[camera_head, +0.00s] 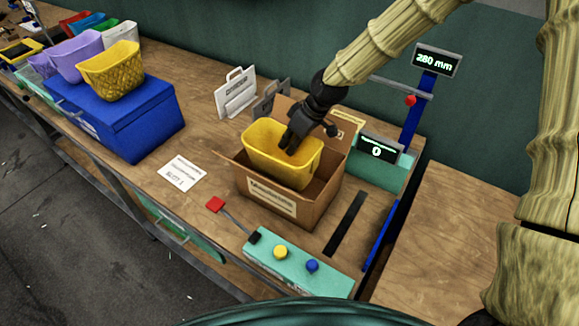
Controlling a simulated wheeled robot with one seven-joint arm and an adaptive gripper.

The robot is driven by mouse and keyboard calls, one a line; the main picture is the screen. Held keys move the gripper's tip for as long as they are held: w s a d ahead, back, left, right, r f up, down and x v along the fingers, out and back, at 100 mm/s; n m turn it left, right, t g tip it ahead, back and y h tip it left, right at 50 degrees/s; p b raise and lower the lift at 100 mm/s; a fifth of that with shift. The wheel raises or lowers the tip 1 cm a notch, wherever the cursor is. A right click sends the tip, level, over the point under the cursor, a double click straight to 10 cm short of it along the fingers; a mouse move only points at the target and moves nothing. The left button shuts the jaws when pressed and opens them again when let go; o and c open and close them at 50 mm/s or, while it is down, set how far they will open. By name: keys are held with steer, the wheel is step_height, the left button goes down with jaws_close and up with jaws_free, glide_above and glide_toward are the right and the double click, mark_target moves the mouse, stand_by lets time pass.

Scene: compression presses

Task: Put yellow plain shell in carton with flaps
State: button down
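The yellow plain shell (262,160) is a smooth open bin. It sits at the mouth of the brown carton with flaps (305,213), partly inside it, with its rim above the carton's front wall. The carton stands open on the bench, with a label on its front and flaps spread outward. My gripper (290,145) is black and points down into the shell's open top. Its fingertips are at or inside the shell; whether they grip a wall is not clear. The shell's underside is hidden by the carton.
A blue box (125,118) at left carries a yellow woven-pattern bin (112,72). Purple and white bins stand behind it. A control panel (300,265) with yellow and blue buttons and a red-tipped lever lies in front. A blue post with a 280 mm display (437,60) stands right.

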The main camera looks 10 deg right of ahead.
mark_target(307, 146)
steer(key=shift+s+f+p, duration=0.1)
steer(key=shift+f+p, duration=1.35)
steer(key=shift+f, duration=3.75)
steer(key=shift+f, duration=0.15)
steer(key=c, duration=1.6)
jaws_free()
steer(key=shift+c, duration=0.2)
steer(key=shift+r, duration=0.25)
steer(key=shift+b+v, duration=1.9)
steer(key=shift+v, duration=4.05)
